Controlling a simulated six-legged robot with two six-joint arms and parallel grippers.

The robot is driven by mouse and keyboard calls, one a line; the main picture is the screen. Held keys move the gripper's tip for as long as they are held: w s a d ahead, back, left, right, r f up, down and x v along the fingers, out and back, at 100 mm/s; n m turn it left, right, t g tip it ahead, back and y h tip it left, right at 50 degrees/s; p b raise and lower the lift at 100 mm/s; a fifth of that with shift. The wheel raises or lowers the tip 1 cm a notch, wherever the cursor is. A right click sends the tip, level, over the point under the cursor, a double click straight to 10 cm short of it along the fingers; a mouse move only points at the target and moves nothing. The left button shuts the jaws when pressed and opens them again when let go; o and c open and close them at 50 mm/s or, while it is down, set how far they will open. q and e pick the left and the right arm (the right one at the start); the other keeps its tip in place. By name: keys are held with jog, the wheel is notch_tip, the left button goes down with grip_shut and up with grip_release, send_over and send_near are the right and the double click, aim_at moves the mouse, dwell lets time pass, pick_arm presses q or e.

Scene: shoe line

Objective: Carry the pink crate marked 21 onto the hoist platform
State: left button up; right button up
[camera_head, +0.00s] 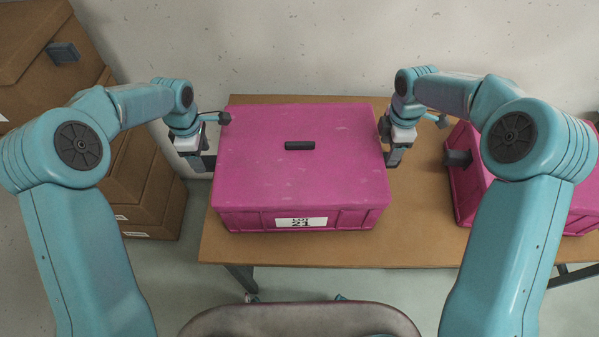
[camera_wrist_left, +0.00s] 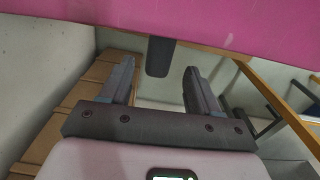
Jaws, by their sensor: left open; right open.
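The pink crate marked 21 (camera_head: 300,165) sits lidded on a brown table, its label facing me and a dark handle on top. My left gripper (camera_head: 207,162) is at the crate's left side, open and holding nothing. In the left wrist view the left gripper (camera_wrist_left: 158,85) has its fingers spread, with the pink crate (camera_wrist_left: 230,25) above and a dark side handle (camera_wrist_left: 160,56) of it between the fingers' directions. My right gripper (camera_head: 394,158) is open close beside the crate's right side; any contact there is hidden. The hoist platform is not recognisable in these views.
The table (camera_head: 330,252) has bare wood in front of the crate and to its right. A second pink crate (camera_head: 468,185) stands at the right, partly behind my right arm. Brown boxes (camera_head: 150,195) are stacked at the left. A chair back (camera_head: 300,318) stands at the front.

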aim_at(203, 158)
pick_arm(q)
jog(key=f, duration=0.4)
jog(key=shift+w+d+f, duration=0.1)
jog(key=shift+w, duration=0.15)
pick_arm(e)
jog(key=f, duration=0.4)
jog(key=shift+w+d+f, duration=0.1)
jog(key=shift+w+f, duration=0.05)
jog(key=shift+w, duration=0.1)
pick_arm(q)
jog(key=shift+s+f, duration=0.15)
jog(key=shift+f, duration=0.2)
pick_arm(e)
jog(key=shift+s+f, duration=0.15)
jog(key=shift+f, duration=0.25)
pick_arm(q)
grip_shut()
pick_arm(e)
grip_shut()
